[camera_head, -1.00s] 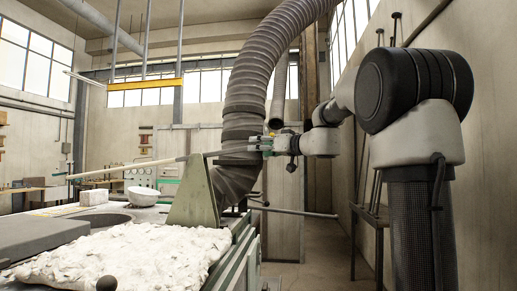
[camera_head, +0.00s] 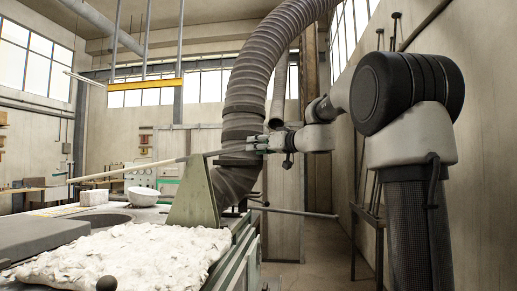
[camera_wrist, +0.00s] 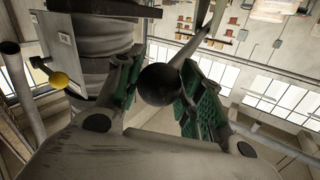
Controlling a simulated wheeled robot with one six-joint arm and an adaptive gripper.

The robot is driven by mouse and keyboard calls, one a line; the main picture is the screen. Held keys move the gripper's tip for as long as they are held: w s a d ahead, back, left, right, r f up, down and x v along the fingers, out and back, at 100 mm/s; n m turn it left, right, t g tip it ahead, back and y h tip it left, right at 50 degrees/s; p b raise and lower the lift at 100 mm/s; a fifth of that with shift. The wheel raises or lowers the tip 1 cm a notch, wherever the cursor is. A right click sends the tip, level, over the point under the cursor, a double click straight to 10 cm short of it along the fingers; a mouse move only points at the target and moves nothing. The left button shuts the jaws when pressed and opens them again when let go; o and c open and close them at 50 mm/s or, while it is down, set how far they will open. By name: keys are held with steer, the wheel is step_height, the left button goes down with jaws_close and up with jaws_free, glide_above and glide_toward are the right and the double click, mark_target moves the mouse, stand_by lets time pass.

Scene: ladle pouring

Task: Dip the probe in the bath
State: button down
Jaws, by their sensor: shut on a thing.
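The probe is a long pale rod (camera_head: 125,169) in the head view, reaching left from beside my gripper (camera_head: 257,143) over the furnace top. The bath is the round opening (camera_head: 108,219) in the furnace top. Its inside is barely visible. The rod's far end is above and beyond the opening, clear of it.
A thick ribbed duct (camera_head: 243,125) rises close by my gripper, beside a slanted plate (camera_head: 193,195). A white bowl (camera_head: 142,196) and white block (camera_head: 94,197) stand behind the opening. A crumpled white blanket (camera_head: 125,258) and grey slab (camera_head: 40,238) lie in front.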

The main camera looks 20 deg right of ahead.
steer(key=shift+n+g+h, duration=0.4)
steer(key=shift+g+h, duration=0.2)
steer(key=shift+g, duration=0.2)
steer(key=a+r, duration=0.1)
steer(key=r, duration=0.2)
steer(key=w+a+r, duration=0.1)
steer(key=r, duration=0.2)
steer(key=w+a+r, duration=0.1)
steer(key=r, duration=0.2)
steer(key=shift+w+r, duration=0.15)
steer(key=shift+r, duration=0.25)
steer(key=c, duration=0.9)
jaws_free()
steer(key=shift+a, duration=0.1)
steer(key=v, duration=1.2)
steer(key=shift+w, duration=0.1)
